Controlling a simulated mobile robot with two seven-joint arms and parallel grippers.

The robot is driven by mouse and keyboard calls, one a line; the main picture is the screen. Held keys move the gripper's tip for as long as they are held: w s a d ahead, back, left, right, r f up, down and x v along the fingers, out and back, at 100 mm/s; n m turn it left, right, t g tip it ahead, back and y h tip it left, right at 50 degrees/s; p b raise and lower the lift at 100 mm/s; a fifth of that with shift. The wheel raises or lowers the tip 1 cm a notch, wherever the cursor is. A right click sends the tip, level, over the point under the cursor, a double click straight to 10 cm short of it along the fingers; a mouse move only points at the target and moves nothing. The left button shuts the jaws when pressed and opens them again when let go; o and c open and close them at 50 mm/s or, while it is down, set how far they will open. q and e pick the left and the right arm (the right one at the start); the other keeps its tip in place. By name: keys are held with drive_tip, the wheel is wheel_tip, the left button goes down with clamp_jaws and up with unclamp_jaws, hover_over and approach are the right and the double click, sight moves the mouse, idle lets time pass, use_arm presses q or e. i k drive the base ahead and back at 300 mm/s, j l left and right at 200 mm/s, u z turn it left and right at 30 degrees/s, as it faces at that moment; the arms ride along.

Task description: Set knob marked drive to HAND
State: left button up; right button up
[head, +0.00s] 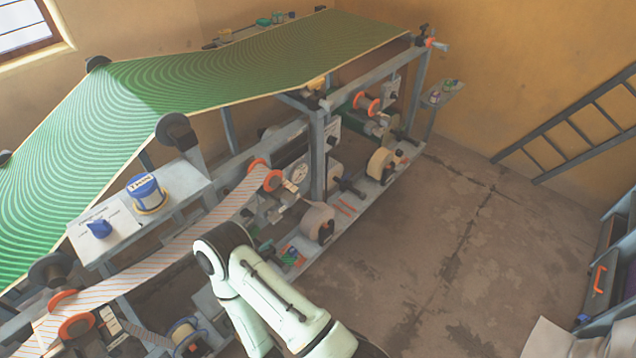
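A blue pointer knob (99,228) sits on a light grey panel (120,236) at the left. Small dark lettering is printed around the knob, too small to read, so I cannot tell its marking or which setting it points to. A pale green-white arm of mine (268,292) rises from the bottom middle, with its bent joint to the right of the panel and apart from it. Neither gripper shows in the head view.
A blue-topped round container (145,192) with a white label stands behind the knob. A green striped sheet (240,62) slopes above the machine frame. Rollers and a striped web (190,240) run below. The floor (470,265) at right is clear; a ladder (580,130) leans at the wall.

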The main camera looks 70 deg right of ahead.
sight(245, 213)
drive_tip(key=z, duration=2.1)
